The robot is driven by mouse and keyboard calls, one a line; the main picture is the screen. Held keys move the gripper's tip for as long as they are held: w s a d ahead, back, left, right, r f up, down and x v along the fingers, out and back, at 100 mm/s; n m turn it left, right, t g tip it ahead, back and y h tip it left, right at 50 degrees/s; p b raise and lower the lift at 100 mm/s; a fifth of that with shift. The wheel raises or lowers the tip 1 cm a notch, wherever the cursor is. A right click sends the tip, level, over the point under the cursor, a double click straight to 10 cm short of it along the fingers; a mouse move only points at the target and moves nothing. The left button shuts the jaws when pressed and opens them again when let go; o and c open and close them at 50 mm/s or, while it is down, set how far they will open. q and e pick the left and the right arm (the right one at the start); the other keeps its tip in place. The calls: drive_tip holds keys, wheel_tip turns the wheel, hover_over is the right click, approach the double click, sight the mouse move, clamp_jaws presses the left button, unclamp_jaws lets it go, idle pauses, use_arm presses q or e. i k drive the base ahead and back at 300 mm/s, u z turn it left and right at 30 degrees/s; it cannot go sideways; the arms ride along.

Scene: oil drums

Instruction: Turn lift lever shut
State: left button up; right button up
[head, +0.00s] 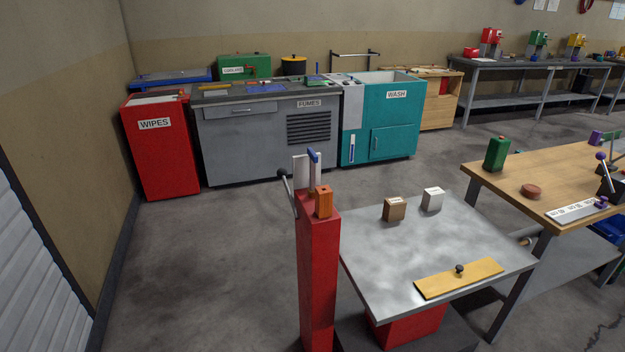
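A red lift post (318,265) stands at the left edge of a grey metal platform (400,250). At the top of the post is a blue handle (314,156), pointing upward and slightly tilted, in front of a white plate (301,170). A thin grey lever with a dark ball knob (283,172) leans up and left from the post's left side. An orange block (323,201) sits at the post top. I cannot tell which of the two handles is the lift lever, or whether it is open. Neither of my grippers is in view.
On the platform are a brown box (395,209), a white box (432,199) and a yellow board with a dark knob (459,279). A wooden table (560,182) stands close at right. Floor left of the post is clear, up to the red WIPES bin (160,155).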

sight(314, 158)
drive_tip(key=z, duration=0.7)
drive_tip(key=k, duration=0.15)
drive_tip(key=u, duration=1.9)
drive_tip(key=i, duration=0.7)
